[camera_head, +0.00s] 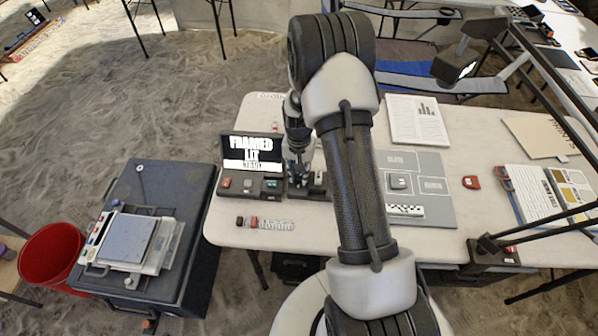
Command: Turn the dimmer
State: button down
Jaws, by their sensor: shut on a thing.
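My arm reaches from the bottom of the view over the white table to a dark control box. The box's screen (253,153) shows white lettering, the upper lines reading "FRAMED" and "LIT". My gripper (297,182) points down at the right end of the box, just right of the screen, and is shut on the dimmer. The fingers cover the dimmer knob, so its angle cannot be told. A red button (226,183) and a green button (271,184) sit on the box's front, left of my gripper.
Several small blocks (265,223) lie in front of the box. A grey sorting mat (434,187) with a small grey object (398,182) lies to the right, partly behind my arm. A red item (471,182) lies beyond it. A dark case (190,235) and red bucket (50,258) stand left.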

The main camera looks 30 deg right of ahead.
aim_at(299, 176)
jog(key=c, duration=1.4)
grip_release()
jog(key=shift+o, duration=0.2)
notch_tip(299, 176, up, 12)
